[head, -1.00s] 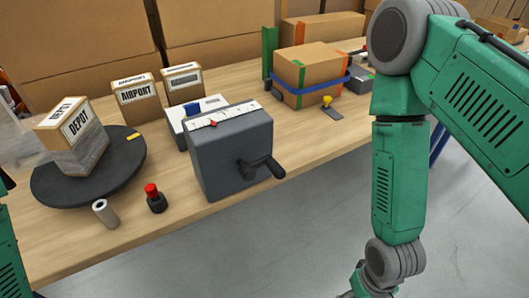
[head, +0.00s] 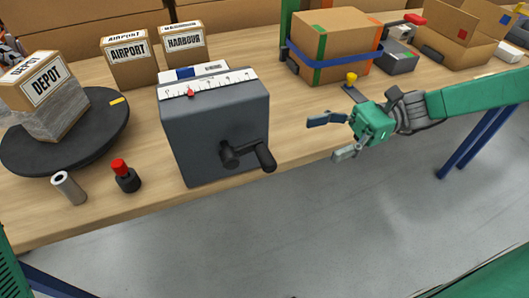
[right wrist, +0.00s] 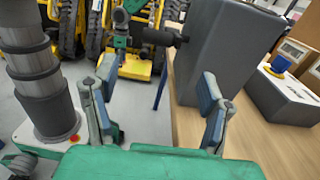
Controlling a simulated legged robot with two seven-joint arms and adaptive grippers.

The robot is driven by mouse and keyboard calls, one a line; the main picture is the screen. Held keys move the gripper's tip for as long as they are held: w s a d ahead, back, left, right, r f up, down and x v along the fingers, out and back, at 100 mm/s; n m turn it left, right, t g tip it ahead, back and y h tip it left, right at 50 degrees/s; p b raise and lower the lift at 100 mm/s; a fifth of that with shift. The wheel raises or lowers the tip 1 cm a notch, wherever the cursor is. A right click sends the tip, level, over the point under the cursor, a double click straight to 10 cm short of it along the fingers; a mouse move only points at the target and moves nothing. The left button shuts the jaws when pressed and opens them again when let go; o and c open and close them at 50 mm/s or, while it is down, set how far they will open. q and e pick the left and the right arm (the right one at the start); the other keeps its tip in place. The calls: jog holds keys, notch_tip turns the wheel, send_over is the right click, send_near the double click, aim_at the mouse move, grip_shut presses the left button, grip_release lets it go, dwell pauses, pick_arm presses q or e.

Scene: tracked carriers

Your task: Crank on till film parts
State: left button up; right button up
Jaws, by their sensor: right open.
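The dark grey crank box (head: 215,125) stands at the table's front edge, with a scale and red pointer (head: 191,93) on top. Its black crank handle (head: 265,157) sticks out from the front, pointing right. The DEPOT carton (head: 48,82) stands on the black turntable (head: 105,130), its lower part wrapped in clear film (head: 58,115). My right gripper (head: 325,139) is open and empty, right of the crank and apart from it. In the right wrist view the open gripper (right wrist: 155,100) has the crank (right wrist: 160,37) beyond its fingers. My left gripper is not in view.
A cardboard tube (head: 68,187) and a red-topped button (head: 124,174) stand in front of the turntable. AIRPORT (head: 130,65) and HARBOUR (head: 183,45) cartons stand behind. A blue-strapped carton (head: 330,42) is at the back right. Floor is clear in front of the crank.

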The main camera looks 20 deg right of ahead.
aim_at(272, 158)
jog(key=a, duration=0.4)
jog(key=a+b, duration=0.1)
jog(key=a, duration=0.2)
jog(key=a+b, duration=0.1)
jog(key=a, duration=0.3)
jog(key=shift+s+a+f, duration=0.2)
jog(key=shift+a+f, duration=0.1)
jog(key=shift+a, duration=0.25)
jog(key=shift+d, duration=0.95)
jog(key=c, duration=0.6)
jog(key=shift+f, duration=0.1)
jog(key=c, duration=0.4)
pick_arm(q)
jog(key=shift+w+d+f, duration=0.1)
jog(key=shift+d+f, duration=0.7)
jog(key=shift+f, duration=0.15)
pick_arm(e)
jog(key=shift+s+a, duration=0.1)
jog(key=shift+a, duration=0.25)
